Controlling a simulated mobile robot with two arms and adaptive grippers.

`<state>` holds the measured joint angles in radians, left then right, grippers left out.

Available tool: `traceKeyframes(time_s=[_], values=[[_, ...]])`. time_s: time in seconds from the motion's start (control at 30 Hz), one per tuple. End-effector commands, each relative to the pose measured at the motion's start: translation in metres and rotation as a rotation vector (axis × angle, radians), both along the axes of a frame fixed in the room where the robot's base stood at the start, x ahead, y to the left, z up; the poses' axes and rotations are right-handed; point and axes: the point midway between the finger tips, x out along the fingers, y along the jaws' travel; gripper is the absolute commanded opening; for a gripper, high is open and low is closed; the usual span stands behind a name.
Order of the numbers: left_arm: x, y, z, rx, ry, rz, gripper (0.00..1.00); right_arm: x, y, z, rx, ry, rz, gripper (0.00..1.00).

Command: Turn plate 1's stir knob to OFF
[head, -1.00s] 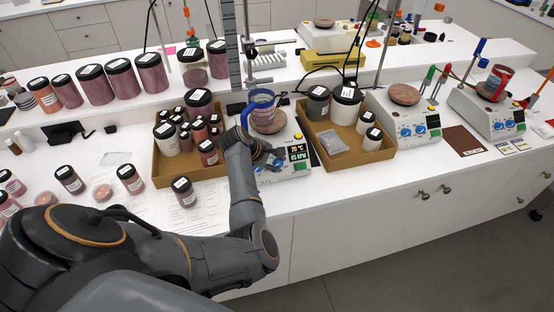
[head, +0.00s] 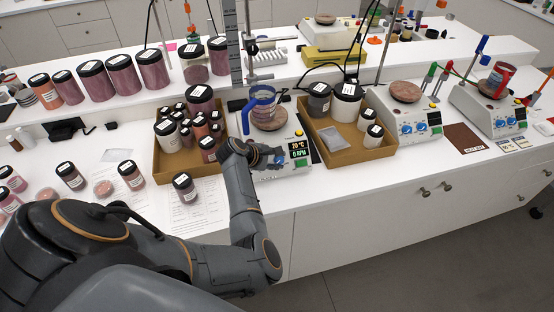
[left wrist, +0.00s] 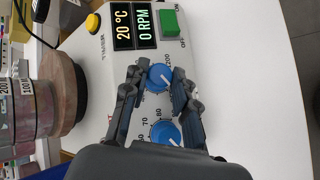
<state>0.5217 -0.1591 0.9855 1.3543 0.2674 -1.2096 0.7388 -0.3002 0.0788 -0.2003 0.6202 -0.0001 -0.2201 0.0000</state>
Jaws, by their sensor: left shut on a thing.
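Plate 1's stir-and-heat unit (head: 290,134) is white, with a round top under a blue-handled beaker (head: 262,104). Its display (left wrist: 134,26) reads 20 °C and 0 RPM in the left wrist view. The stir knob (left wrist: 160,78) is blue with a white pointer line, by a scale marked 1200. My left gripper (left wrist: 158,74) is shut on this knob, one finger on each side. The second blue knob (left wrist: 166,133), by marks 60 to 80, sits nearer my wrist between the fingers. In the head view my left gripper (head: 272,158) partly hides the panel. My right gripper is not in view.
A cardboard tray of jars (head: 180,168) stands left of the unit, another tray (head: 350,156) close on its right. A green switch (left wrist: 170,22) and yellow button (left wrist: 93,23) are on the panel. Other units stand farther right. The counter's front edge is close.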

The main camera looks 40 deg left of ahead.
Motion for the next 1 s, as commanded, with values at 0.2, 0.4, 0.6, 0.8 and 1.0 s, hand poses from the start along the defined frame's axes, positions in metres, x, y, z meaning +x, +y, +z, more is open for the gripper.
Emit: traceKeyframes(time_s=[0.2,0.4,0.6,0.8,1.0], values=[[-0.001,-0.001,-0.002,-0.002,0.003,-0.002,0.50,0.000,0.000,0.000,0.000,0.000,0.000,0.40],[0.000,-0.001,-0.001,-0.001,0.002,-0.001,0.50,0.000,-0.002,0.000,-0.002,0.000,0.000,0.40],[-0.008,0.002,0.007,0.001,0.001,-0.001,0.50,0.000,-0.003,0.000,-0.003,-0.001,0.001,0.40],[-0.032,0.008,0.029,0.003,0.001,0.001,0.50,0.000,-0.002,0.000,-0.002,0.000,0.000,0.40],[-0.061,0.014,0.056,0.001,0.002,0.001,0.50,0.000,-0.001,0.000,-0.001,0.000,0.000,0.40]])
